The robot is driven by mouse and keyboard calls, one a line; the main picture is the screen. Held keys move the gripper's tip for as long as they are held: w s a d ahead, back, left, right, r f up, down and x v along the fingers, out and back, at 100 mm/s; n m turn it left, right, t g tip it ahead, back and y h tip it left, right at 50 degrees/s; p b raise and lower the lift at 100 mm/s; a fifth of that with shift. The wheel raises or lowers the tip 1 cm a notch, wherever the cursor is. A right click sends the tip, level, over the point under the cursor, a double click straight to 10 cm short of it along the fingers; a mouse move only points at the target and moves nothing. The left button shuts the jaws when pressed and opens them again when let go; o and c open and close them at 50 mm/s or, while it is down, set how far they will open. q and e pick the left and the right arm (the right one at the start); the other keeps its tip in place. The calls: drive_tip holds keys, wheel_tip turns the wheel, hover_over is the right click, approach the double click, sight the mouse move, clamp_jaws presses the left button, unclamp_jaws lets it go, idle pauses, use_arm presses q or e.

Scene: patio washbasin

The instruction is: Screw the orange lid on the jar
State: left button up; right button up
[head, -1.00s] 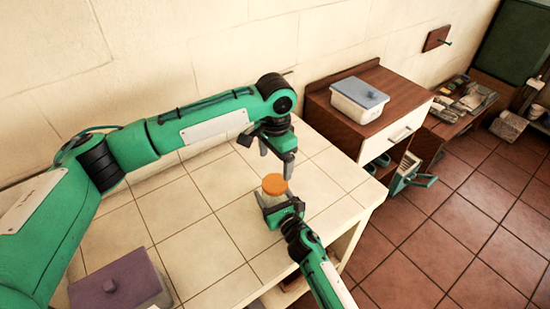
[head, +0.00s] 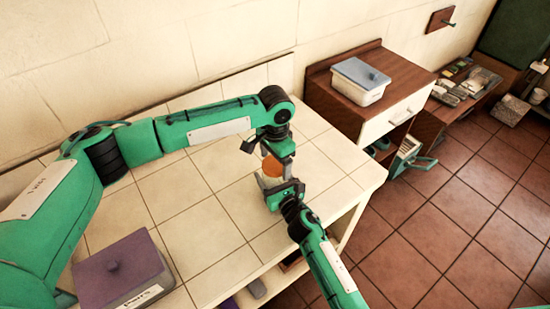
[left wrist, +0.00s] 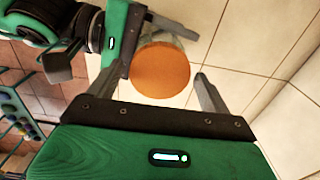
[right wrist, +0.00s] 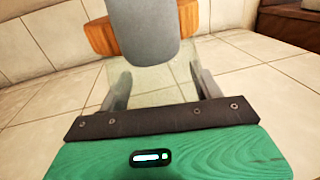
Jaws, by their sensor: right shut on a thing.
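The orange lid (head: 271,166) sits on top of the clear glass jar (right wrist: 152,84), flat as far as I can see. My right gripper (right wrist: 158,84) is shut on the jar's sides and holds it upright at the table. My left gripper (head: 277,160) points down over the lid. In the left wrist view the lid (left wrist: 160,70) lies between the left fingers, which are open with a gap on each side. In the right wrist view a grey left finger hides the lid's middle, and the threads cannot be seen.
The tiled table (head: 190,215) is mostly clear around the jar. A purple-lidded box (head: 118,270) stands at its near left. A brown cabinet (head: 330,100) with a blue-lidded white container (head: 360,85) stands to the right. A tiled wall runs behind.

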use_arm(q)
drive_tip(key=c, duration=0.9)
drive_tip(key=o, duration=1.2)
drive_tip(key=shift+r, duration=0.15)
wheel_tip(320, 180, up, 12)
drive_tip(key=shift+f, duration=0.1)
use_arm(e)
drive_tip(key=o, duration=2)
drive_tip(key=shift+c, duration=0.2)
